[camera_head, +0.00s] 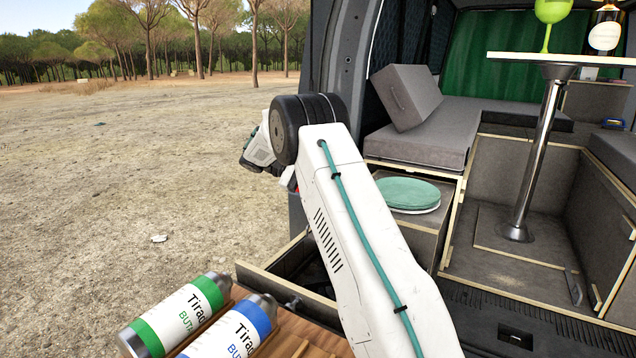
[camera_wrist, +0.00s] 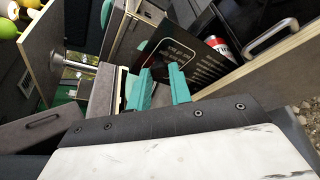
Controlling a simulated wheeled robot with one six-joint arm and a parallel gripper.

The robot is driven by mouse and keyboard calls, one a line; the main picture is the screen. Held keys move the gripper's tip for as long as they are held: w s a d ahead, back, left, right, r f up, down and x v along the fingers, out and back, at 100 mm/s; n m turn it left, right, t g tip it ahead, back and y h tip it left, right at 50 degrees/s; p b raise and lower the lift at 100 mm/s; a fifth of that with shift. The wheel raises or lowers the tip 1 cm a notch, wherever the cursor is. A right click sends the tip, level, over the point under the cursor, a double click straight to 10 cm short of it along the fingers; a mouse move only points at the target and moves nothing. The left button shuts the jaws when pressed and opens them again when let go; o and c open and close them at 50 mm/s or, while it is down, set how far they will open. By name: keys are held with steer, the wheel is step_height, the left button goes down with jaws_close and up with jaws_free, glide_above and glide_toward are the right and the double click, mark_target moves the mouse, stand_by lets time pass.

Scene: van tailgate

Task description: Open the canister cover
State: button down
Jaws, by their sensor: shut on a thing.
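The canister cover is a black panel with white printed text (camera_wrist: 196,66), in the wrist view just beyond my fingers. My gripper (camera_wrist: 160,84) has two teal fingers, which meet the panel's near edge and are shut on it. The panel appears tilted, and a red and white canister (camera_wrist: 217,46) shows past its upper right edge. The exact contact between fingers and panel is partly hidden. In the head view my arm hides the gripper and the cover.
Two canisters, one green-banded (camera_head: 180,318) and one blue-banded (camera_head: 236,330), lie on a wooden surface in front. An open-topped box (camera_head: 290,262) is behind them. A round teal cushion (camera_head: 408,194) and table post (camera_head: 538,150) stand to the right. Open ground lies left.

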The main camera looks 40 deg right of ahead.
steer(key=c, duration=1.3)
jaws_free()
steer(key=shift+o, duration=0.2)
steer(key=shift+s, duration=0.1)
